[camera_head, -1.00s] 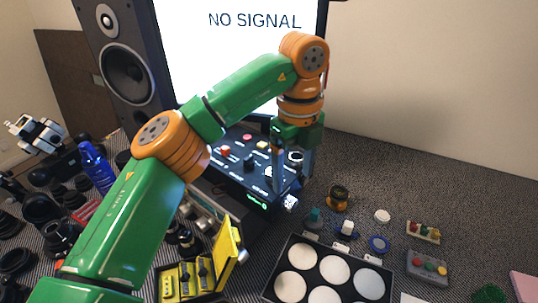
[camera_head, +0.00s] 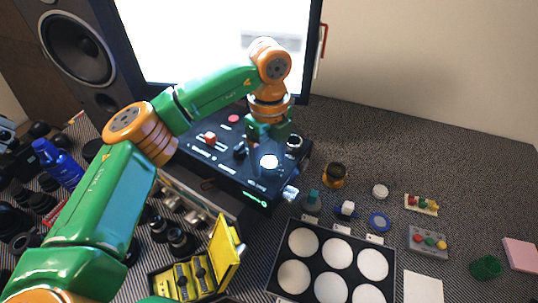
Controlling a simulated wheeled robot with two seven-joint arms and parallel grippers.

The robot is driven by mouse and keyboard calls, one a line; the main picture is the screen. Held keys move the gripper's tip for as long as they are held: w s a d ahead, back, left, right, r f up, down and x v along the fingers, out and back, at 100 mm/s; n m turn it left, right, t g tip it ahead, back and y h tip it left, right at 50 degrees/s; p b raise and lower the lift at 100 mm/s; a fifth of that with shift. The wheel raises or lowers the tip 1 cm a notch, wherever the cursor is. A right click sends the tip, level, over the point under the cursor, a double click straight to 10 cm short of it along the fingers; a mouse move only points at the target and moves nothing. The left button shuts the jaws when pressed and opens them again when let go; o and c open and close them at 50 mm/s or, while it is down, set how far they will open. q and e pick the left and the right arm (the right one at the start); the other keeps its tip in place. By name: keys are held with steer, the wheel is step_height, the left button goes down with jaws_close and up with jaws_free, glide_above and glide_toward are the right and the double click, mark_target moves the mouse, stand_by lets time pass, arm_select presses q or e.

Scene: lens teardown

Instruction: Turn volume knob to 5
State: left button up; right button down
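A black control box (camera_head: 215,172) stands below the monitor, with several coloured buttons and dark knobs on its top. A dark knob (camera_head: 240,149) sits near its middle, and another knob with a pale ring (camera_head: 293,142) sits at its right back. A round white lit part (camera_head: 269,162) glows near the right front. I cannot read which one is the volume knob or its setting. My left gripper (camera_head: 267,152) points down over the right part of the box, close to the lit part. Its dark fingers blend into the box, so their opening and any contact are unclear. My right gripper is out of view.
The monitor (camera_head: 200,50) stands behind the box and a speaker (camera_head: 75,45) at left. A black tray with white discs (camera_head: 335,232), an open yellow case (camera_head: 222,258) and small parts lie in front and right. Bare table (camera_head: 450,150) lies at back right.

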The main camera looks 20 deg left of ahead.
arm_select(q)
steer(key=shift+s+d+r, duration=0.1)
steer(key=shift+s+d, duration=0.05)
steer(key=shift+d, duration=0.05)
steer(key=c, duration=0.7)
jaws_close()
